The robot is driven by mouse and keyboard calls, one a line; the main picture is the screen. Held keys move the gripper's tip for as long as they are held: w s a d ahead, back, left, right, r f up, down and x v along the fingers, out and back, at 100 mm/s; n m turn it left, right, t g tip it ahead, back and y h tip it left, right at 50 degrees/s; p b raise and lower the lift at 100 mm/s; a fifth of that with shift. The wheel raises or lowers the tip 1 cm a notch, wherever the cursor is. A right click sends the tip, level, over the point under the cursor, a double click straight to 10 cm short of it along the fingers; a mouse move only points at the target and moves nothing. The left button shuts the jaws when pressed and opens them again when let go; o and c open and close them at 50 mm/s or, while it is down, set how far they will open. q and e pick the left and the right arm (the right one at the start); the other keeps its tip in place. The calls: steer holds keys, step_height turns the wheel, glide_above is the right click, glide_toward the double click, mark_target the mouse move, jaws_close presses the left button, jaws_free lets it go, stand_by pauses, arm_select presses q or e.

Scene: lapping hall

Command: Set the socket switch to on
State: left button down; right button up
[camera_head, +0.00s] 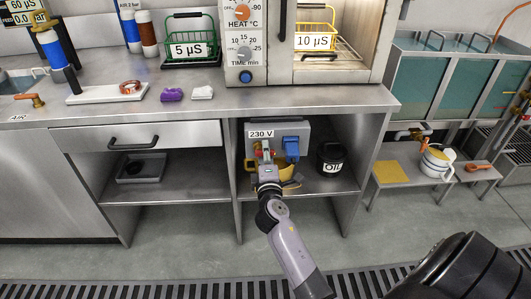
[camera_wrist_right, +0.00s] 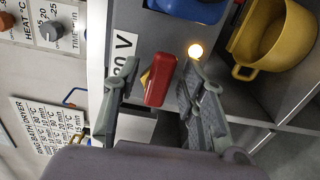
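The grey socket box (camera_head: 309,130) marked 230 V stands on the shelf under the bench. It carries a blue socket part (camera_head: 291,146), which also shows in the right wrist view (camera_wrist_right: 190,6). In that view the red switch handle (camera_wrist_right: 162,80) sits beside a glowing pale-yellow lamp (camera_wrist_right: 195,50). My right gripper (camera_head: 266,160) is at the left of the box front. Its fingers, seen in the wrist view (camera_wrist_right: 158,72), are open, one either side of the red handle, with gaps visible. In the head view the gripper mostly hides the handle. My left gripper is not in view.
A yellow pot (camera_wrist_right: 272,48) is close beside the box. A black OIL container (camera_head: 331,158) stands to the right on the same shelf. The bench top (camera_head: 130,105) overhangs, and a divider (camera_head: 233,165) is close left of the gripper. A grey tray (camera_head: 141,168) lies further left.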

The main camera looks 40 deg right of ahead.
steer(key=v, duration=0.6)
steer(key=shift+s+a, duration=0.2)
steer(key=shift+s, duration=0.1)
